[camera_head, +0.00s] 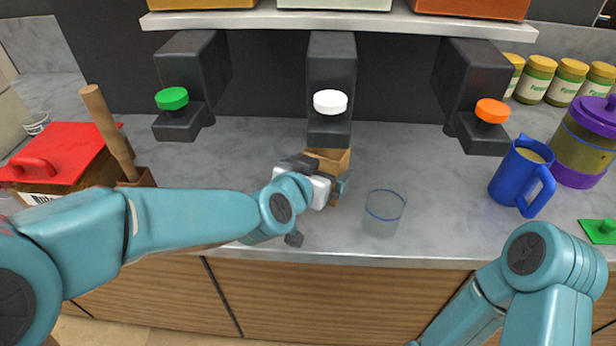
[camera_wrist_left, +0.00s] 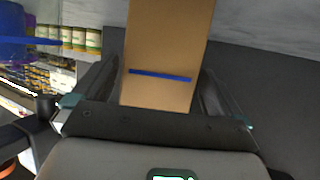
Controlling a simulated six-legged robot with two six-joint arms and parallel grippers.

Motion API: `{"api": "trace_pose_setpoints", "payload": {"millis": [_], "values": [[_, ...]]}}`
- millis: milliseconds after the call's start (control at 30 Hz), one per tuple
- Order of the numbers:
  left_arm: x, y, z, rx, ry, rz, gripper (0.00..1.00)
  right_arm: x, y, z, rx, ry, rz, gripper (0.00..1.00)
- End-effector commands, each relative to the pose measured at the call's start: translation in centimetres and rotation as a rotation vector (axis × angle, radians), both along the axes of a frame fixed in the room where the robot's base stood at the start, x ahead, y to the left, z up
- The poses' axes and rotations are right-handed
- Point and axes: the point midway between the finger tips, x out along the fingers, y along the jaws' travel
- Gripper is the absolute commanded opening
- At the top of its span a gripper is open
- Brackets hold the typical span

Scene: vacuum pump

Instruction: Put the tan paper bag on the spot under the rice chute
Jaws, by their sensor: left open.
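The tan paper bag (camera_head: 332,156) stands on the grey counter below the middle chute (camera_head: 332,70), which has a white knob. The chute hides part of the bag, and my left gripper covers its near side. In the left wrist view the tan bag (camera_wrist_left: 165,45), with a blue line across it, stands between the two jaws. My left gripper (camera_head: 323,174) is open around the bag, one finger on each side. I cannot tell whether either finger touches it. My right arm shows at the lower right, but its gripper is out of view.
A clear cup (camera_head: 384,214) with a blue rim stands just right of my left gripper. Chutes with green (camera_head: 172,98) and orange (camera_head: 492,110) knobs hang on either side. A blue mug (camera_head: 520,178) stands at right, a red-lidded box (camera_head: 50,155) at left.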

Motion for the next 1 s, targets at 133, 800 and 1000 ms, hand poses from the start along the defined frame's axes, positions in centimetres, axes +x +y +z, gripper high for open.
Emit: {"api": "trace_pose_setpoints", "payload": {"millis": [133,800,1000], "values": [[-3.2,1.3,1.7,-0.002,-0.004,-0.001,1.0,0.0,0.0,0.6,0.0,0.001,0.0,0.43],[-7.7,3.2,3.5,0.0,-0.001,0.0,1.0,0.0,0.0,1.5,0.0,0.0,0.0,0.43],[-7.7,3.2,3.5,0.0,-0.001,0.0,1.0,0.0,0.0,1.5,0.0,0.0,0.0,0.43]]}}
